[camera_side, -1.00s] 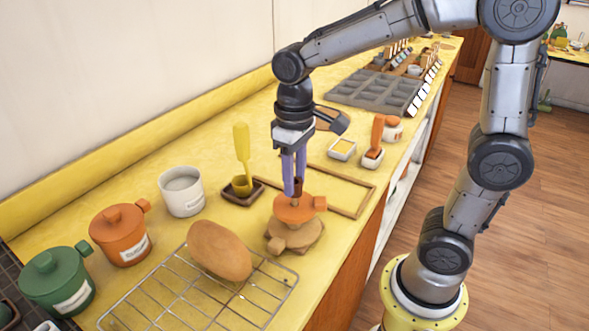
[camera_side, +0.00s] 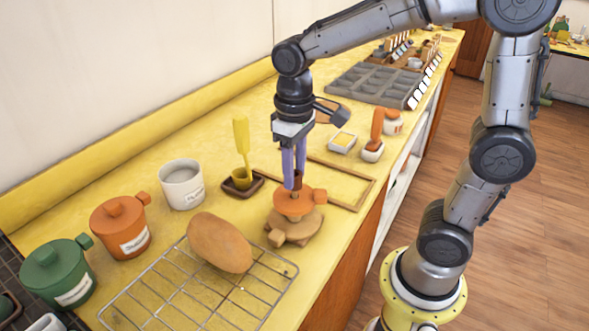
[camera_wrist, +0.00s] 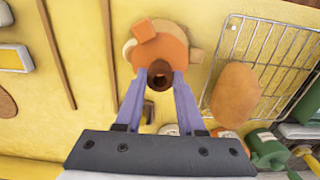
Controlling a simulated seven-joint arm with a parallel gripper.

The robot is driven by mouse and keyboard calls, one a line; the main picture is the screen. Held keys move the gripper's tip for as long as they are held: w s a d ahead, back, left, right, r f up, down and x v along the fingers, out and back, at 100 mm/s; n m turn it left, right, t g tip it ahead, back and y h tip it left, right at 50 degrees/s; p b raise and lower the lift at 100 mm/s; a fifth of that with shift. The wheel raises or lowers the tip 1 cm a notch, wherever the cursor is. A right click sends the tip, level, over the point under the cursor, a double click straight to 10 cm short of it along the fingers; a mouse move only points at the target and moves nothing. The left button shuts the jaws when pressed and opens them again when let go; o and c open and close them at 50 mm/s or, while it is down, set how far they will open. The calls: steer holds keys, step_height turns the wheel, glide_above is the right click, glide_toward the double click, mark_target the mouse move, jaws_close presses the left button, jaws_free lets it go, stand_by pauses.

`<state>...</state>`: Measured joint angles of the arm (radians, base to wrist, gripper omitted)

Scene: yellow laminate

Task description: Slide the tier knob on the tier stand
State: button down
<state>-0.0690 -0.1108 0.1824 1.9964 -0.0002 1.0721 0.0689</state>
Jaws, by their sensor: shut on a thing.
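The tier stand has a round orange upper tier (camera_side: 290,206) with a side tab, above a tan lower tier (camera_side: 301,232) with its own tab. A brown tier knob (camera_side: 297,182) stands up from the middle of the orange tier. My gripper (camera_side: 294,182) points down with its purple fingers closed on the knob. In the wrist view the knob (camera_wrist: 160,76) sits between the two fingertips (camera_wrist: 160,82), over the orange tier (camera_wrist: 168,50). The fingers hide part of the knob's sides.
A wire rack (camera_side: 262,290) with a brown loaf-like object (camera_side: 219,243) lies close to the stand, front left. An empty wooden frame (camera_side: 356,207) lies behind it, right.

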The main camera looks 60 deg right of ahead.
steer(key=shift+f, duration=0.2)
steer(key=shift+f, duration=0.2)
steer(key=shift+f, duration=0.5)
stand_by(0.7)
steer(key=shift+f, duration=0.4)
steer(key=shift+f, duration=0.15)
stand_by(0.5)
steer(key=shift+c, duration=2.2)
jaws_free()
